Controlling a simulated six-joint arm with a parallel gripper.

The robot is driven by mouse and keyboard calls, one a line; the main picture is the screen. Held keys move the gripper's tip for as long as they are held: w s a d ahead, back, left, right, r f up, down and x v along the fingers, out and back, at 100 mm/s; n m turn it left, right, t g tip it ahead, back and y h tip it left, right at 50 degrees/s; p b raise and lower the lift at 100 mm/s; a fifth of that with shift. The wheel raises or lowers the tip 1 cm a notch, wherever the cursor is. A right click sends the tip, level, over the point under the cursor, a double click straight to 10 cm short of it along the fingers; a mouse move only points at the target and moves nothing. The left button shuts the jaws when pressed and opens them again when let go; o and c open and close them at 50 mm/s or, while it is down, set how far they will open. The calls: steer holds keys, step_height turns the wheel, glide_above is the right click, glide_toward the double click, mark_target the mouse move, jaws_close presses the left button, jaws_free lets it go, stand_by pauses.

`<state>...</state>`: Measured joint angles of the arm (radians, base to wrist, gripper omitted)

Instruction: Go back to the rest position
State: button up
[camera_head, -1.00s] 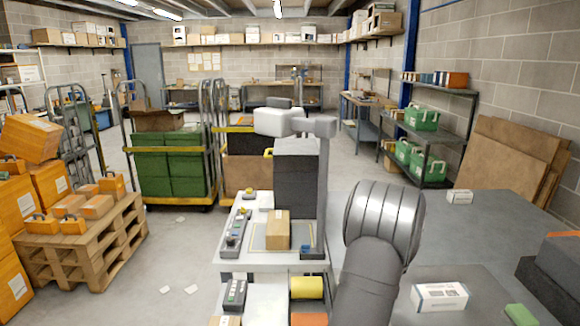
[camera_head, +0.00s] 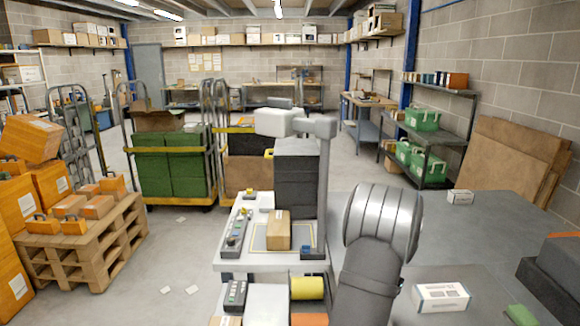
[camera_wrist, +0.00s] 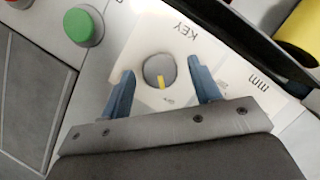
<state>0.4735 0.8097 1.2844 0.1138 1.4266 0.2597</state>
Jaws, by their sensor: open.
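In the wrist view, my gripper (camera_wrist: 162,82) is open. Its two blue fingers stand apart on either side of a round grey key switch (camera_wrist: 159,71) with a yellow mark. I cannot tell whether the fingers touch the knob or how high they are above it. The switch sits on a pale panel (camera_wrist: 215,58) printed "KEY". In the head view I cannot clearly make out my gripper.
A green button (camera_wrist: 83,26) lies left of the fingers, and a yellow object (camera_wrist: 301,32) is at upper right. In the head view, a work stand (camera_head: 235,266) carries a cardboard box (camera_head: 278,231). A pallet (camera_head: 95,245) stands at left.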

steer(key=v, duration=1.6)
steer(key=x, duration=1.7)
steer(key=shift+d+r+m+t, duration=0.1)
steer(key=shift+m+t, duration=0.15)
steer(key=shift+m, duration=0.35)
steer(key=shift+d+r+m+t, duration=0.1)
steer(key=shift+m+t, duration=0.15)
steer(key=shift+m, duration=0.35)
steer(key=m+t, duration=0.1)
steer(key=m, duration=0.2)
steer(key=m+t+y, duration=0.1)
steer(key=m, duration=0.2)
steer(key=shift+s+m, duration=0.2)
steer(key=shift+m, duration=0.1)
steer(key=m+t, duration=0.2)
steer(key=m, duration=0.2)
steer(key=shift+s+a, duration=0.1)
steer(key=m+t, duration=0.1)
steer(key=m, duration=0.3)
steer(key=shift+h, duration=0.4)
